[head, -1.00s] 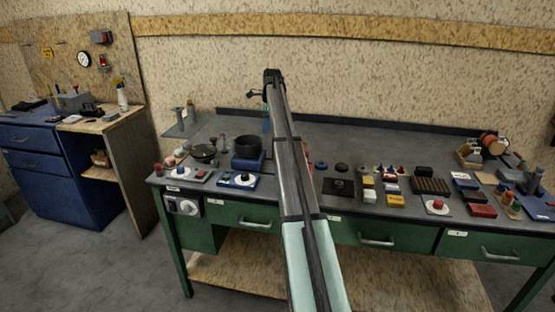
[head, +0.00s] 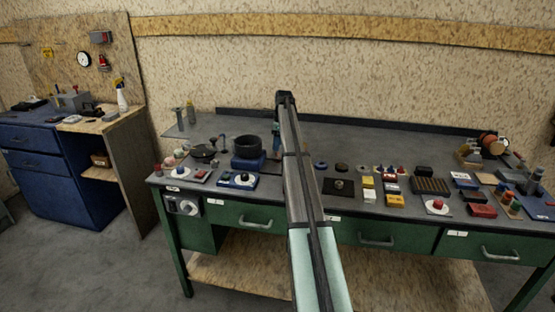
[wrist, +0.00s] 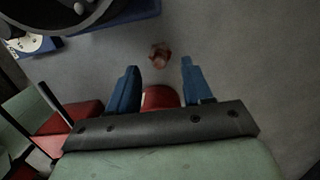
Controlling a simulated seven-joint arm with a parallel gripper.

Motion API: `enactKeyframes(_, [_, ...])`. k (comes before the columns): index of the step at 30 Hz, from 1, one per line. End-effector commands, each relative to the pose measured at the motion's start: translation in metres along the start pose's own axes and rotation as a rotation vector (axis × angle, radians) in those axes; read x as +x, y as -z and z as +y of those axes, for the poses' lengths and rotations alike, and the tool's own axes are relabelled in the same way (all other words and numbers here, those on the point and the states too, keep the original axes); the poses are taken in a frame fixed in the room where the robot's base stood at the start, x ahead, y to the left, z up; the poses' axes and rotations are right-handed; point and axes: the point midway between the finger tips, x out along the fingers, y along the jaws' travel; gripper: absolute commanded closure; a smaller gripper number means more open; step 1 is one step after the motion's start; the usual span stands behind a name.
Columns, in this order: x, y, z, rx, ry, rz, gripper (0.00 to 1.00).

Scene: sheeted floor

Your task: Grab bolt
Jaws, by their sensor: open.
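A small reddish-brown piece (wrist: 158,55) lies on the grey bench top in the wrist view, ahead of my fingers and roughly between their lines. It may be the bolt, but it is too blurred to tell. My gripper (wrist: 155,80) is open, its two blue fingers apart, and they do not touch this piece. A red rounded thing (wrist: 160,97) shows between the finger bases, partly hidden by the dark palm edge; I cannot tell what it is. In the head view my gripper (head: 276,145) is low over the bench, mostly hidden by my arm.
A black pot (head: 248,147) on a blue base (head: 247,163) stands just left of my gripper. A blue box with a white dial (head: 238,180) sits at the front edge. Several small boxes and parts crowd the bench's right half. The bench's back strip is clear.

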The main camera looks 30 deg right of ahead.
Motion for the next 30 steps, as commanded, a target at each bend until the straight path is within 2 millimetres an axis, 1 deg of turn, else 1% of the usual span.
enactKeyframes(5, [0.010, 0.002, 0.001, 0.000, -0.001, 0.000, 0.50])
enactKeyframes(10, [0.031, 0.006, 0.003, 0.000, -0.002, 0.001, 0.50])
enactKeyframes(15, [0.051, 0.006, 0.002, 0.000, -0.001, 0.000, 0.50])
enactKeyframes(23, [0.053, 0.005, 0.002, 0.000, 0.000, 0.000, 0.50])
enactKeyframes(30, [0.052, 0.005, 0.002, 0.000, 0.000, 0.000, 0.73])
